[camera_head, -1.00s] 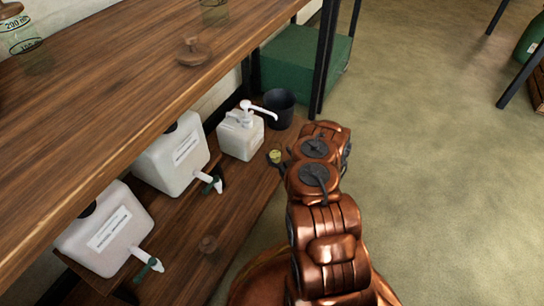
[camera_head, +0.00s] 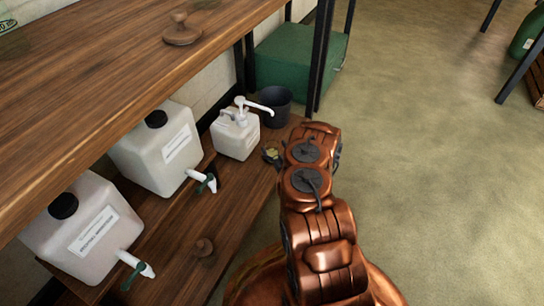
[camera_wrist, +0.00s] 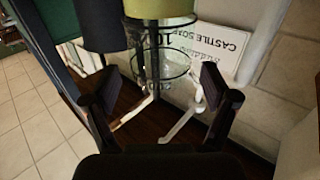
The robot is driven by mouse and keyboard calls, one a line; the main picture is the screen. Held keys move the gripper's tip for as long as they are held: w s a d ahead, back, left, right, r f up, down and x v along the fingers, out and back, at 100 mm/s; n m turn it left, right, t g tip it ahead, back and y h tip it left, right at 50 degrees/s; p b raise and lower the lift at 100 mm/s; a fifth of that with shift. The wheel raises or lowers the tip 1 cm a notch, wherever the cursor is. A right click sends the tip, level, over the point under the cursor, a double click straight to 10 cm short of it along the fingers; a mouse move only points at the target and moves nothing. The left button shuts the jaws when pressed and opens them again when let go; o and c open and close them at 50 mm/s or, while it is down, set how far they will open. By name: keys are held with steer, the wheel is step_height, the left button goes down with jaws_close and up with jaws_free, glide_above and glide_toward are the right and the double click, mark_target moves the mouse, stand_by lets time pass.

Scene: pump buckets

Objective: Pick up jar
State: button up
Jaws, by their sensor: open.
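The jar (camera_wrist: 160,50) is clear glass with dark measuring marks and a yellow-green part at the top of the wrist picture, which shows the scene upside down. In the head view only a small yellow-green patch of it (camera_head: 271,152) shows beside the end of my arm, near the lower shelf's edge. My gripper (camera_wrist: 162,88) is open. Its two dark fingers stand left and right of the jar in the wrist picture, with clear space between them. I cannot tell whether either finger touches the glass. In the head view my arm hides most of the gripper.
A white soap pump bottle (camera_head: 236,134) and a dark bucket (camera_head: 273,106) stand close behind the jar. White jugs (camera_head: 160,149) with taps line the lower shelf. The upper shelf (camera_head: 110,85) overhangs at left, with a wooden lid (camera_head: 182,30). Open floor (camera_head: 440,170) lies at right.

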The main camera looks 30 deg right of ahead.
steer(key=shift+w+d+b, duration=0.1)
steer(key=shift+w+b, duration=0.25)
steer(key=shift+w, duration=0.65)
jaws_close()
